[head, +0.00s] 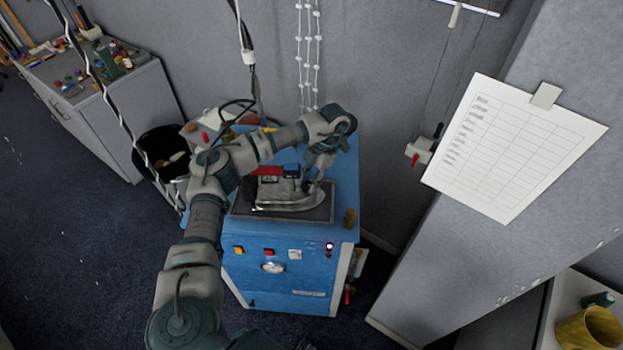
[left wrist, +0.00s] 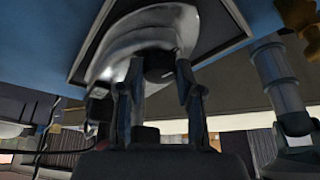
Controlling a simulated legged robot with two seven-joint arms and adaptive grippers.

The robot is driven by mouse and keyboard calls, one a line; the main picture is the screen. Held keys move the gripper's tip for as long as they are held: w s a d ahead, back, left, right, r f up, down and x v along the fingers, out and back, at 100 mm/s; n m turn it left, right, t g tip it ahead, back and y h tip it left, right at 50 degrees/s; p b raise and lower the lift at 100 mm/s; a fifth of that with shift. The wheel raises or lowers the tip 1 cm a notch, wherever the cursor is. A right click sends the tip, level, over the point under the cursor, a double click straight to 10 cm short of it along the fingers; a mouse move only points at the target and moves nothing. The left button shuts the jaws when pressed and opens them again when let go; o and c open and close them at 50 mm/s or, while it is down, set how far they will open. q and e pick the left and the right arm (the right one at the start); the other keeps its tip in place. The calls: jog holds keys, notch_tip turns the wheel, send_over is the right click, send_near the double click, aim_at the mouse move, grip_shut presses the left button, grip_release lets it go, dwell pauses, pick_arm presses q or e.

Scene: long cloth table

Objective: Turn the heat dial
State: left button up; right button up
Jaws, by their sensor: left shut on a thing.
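A grey steam iron (head: 285,197) lies on the dark rest (head: 240,207) on top of the blue ironing station. My left gripper (head: 318,178) reaches down onto the right end of the iron. In the left wrist view the iron (left wrist: 125,45) fills the upper middle, and my left gripper (left wrist: 160,82) has its two fingers on either side of a dark round knob (left wrist: 158,68), which looks like the heat dial. The gripper is shut on it; the exact contact is partly hidden. The dial is hidden in the head view. My right gripper is not in view.
The blue station (head: 290,285) has buttons, a gauge (head: 273,267) and a lit red lamp (head: 329,247) on its front. A black bin (head: 163,155) is at left; a paper chart (head: 510,145) hangs at right.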

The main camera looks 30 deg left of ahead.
pick_arm(q)
jog(key=shift+s+a+f+n+h, duration=0.15)
jog(key=shift+n+h, duration=0.25)
jog(key=shift+n, duration=0.4)
jog(key=o, duration=1.1)
jog(key=shift+o, duration=0.2)
jog(key=a+v, duration=0.1)
jog(key=v, duration=1.1)
jog(key=shift+d, duration=0.45)
jog(key=shift+a+f, duration=0.1)
